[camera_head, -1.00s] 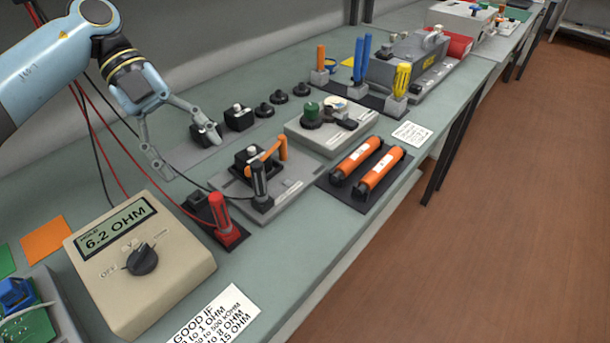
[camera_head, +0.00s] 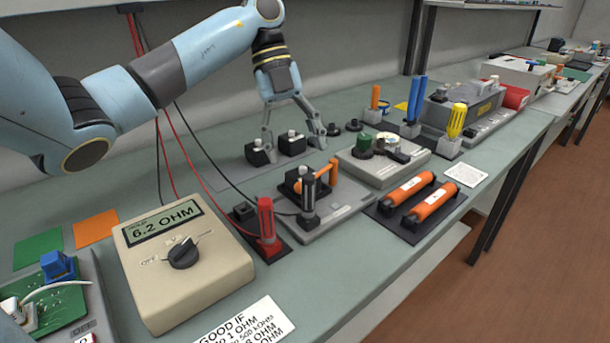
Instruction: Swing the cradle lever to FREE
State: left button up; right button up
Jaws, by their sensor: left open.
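The cradle (camera_head: 350,208) is a grey plate in the middle of the bench with a black block (camera_head: 293,186) on it. A black probe handle (camera_head: 308,194) stands in front and partly hides the lever's lower part. Any FREE marking is too small to read. My left gripper (camera_head: 295,143) is open and empty, its fingers spread and pointing down behind the cradle, over small black blocks at the back. It appears apart from the lever. My right gripper is out of view.
A red probe (camera_head: 266,222) and a meter (camera_head: 180,262) reading 6.2 OHM stand left of the cradle, with cables behind. A grey fixture (camera_head: 375,163) with a green knob and a black tray (camera_head: 415,206) holding two orange cartridges lie to the right.

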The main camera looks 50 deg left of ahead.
pick_arm(q)
jog(key=x, duration=0.4)
jog(key=shift+d+f, duration=0.15)
jog(key=shift+f, duration=0.2)
jog(key=shift+d+f, duration=0.25)
jog(key=shift+f, duration=0.35)
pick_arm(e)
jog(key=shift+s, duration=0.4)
pick_arm(q)
jog(key=c, duration=0.8)
grip_shut()
jog(key=shift+r, duration=0.1)
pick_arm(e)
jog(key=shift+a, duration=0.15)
